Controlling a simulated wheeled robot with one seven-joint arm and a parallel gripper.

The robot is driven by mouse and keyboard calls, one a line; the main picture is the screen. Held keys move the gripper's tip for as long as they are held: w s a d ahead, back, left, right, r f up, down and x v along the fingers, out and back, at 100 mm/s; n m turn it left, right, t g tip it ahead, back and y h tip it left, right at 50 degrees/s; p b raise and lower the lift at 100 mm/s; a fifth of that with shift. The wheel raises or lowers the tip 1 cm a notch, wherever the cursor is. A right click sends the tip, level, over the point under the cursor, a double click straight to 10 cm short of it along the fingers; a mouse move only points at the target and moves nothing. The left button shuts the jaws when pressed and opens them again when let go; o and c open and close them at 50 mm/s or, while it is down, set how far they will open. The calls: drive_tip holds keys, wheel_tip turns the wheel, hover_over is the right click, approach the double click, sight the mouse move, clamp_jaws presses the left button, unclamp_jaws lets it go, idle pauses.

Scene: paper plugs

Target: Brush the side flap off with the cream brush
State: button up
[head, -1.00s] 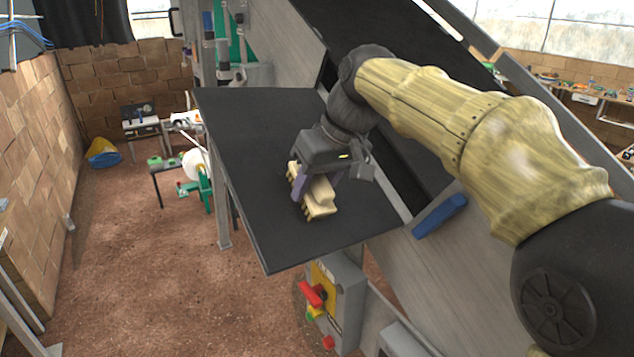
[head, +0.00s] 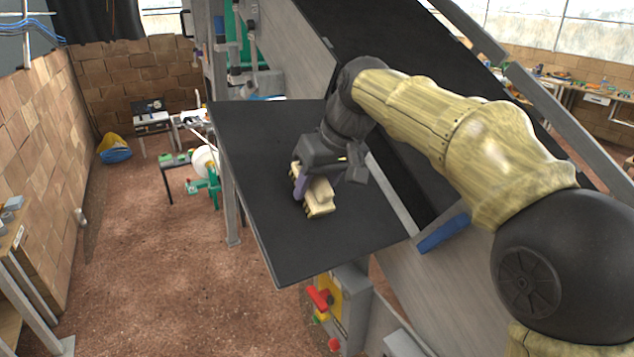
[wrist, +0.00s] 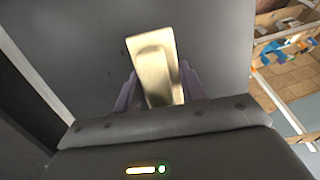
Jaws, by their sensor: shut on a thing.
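The cream brush (head: 319,197) is in my gripper (head: 318,188), over the black side flap (head: 262,220). The brush's bristle side faces down at the flap; I cannot tell whether it touches. In the wrist view the cream brush (wrist: 155,70) stands between the two purple fingers of my gripper (wrist: 158,92), which are closed on its sides. The dark grey side flap (wrist: 85,45) fills much of the background there, with a few small dark specks near the brush. The part of the flap under my wrist is hidden.
A control box (head: 350,305) with a red switch hangs below the flap's near edge. A blue block (head: 443,233) is at the flap's right, on the sloping machine frame. A green machine with a white reel (head: 205,165) stands on the floor at the left. The brown floor in front is open.

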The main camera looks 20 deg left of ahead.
drive_tip(key=shift+w+a+r+p, duration=0.5)
drive_tip(key=shift+a+r+p, duration=0.15)
drive_tip(key=shift+p, duration=0.5)
drive_tip(key=shift+w+a+f, duration=0.1)
drive_tip(key=shift+w+a, duration=0.05)
drive_tip(key=shift+w+a+r+p, duration=0.15)
drive_tip(key=shift+r+p, duration=0.15)
drive_tip(key=shift+p, duration=0.4)
drive_tip(key=p, duration=0.1)
drive_tip(key=w+a+r+p, duration=0.1)
drive_tip(key=p, duration=0.1)
drive_tip(key=shift+w+a, duration=0.1)
drive_tip(key=shift+a, duration=0.15)
drive_tip(key=shift+w+a+p, duration=0.2)
drive_tip(key=shift+a+p, duration=0.05)
drive_tip(key=shift+p, duration=0.1)
